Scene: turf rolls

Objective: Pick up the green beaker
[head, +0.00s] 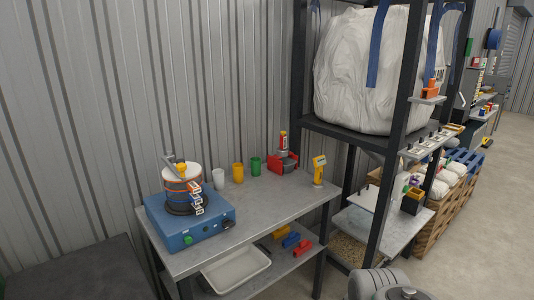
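The green beaker (256,167) stands upright near the back edge of a grey bench (272,201), close to the corrugated wall. It is the rightmost of a row of three beakers. A yellow beaker (238,173) stands just left of it, and a white beaker (218,179) stands farther left. The green beaker looks unobstructed from this view. My gripper is not in view; only rounded grey parts, which look like my own arm, show at the bottom edge.
A blue machine (190,224) with a ringed stack fills the bench's left end. A red device (284,161) stands right of the green beaker, and a yellow handheld device (319,171) near the right end. The bench's front middle is clear. A dark rack post (392,140) rises to the right.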

